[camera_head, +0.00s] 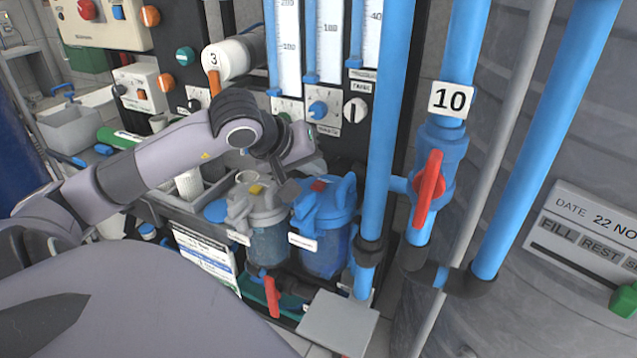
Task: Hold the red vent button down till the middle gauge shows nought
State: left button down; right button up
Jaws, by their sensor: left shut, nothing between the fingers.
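The red vent button (318,185) sits on top of a blue filter housing (325,225) at the lower middle. My left gripper (288,190) is shut and empty. Its tips point down just left of the red button, between it and a yellow button (257,189) on a grey housing (255,220). I cannot tell whether the tips touch anything. Three upright scaled tubes stand behind; the middle one (328,40) is cut off by the top edge. No dial with a readable needle shows, so I cannot tell the gauge's reading. My right gripper is out of view.
Blue upright pipes (383,120) stand right of the housings, one with a red lever valve (429,188) under a "10" label (451,99). Knobs (318,110) sit below the tubes. A white pipe end marked 3 (225,60) is above my arm. A grey tank fills the right.

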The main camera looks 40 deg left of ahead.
pick_arm(q)
jog(key=shift+f, duration=0.1)
dwell(0.8)
jog(key=shift+f+b, duration=0.15)
jog(key=shift+b, duration=0.2)
jog(key=shift+f+b, duration=0.2)
jog(key=shift+b, duration=0.25)
jog(key=shift+f+b, duration=0.3)
jog(key=shift+b, duration=0.15)
jog(key=shift+f, duration=0.2)
dwell(0.5)
dwell(1.3)
dwell(0.7)
jog(key=shift+r, duration=0.95)
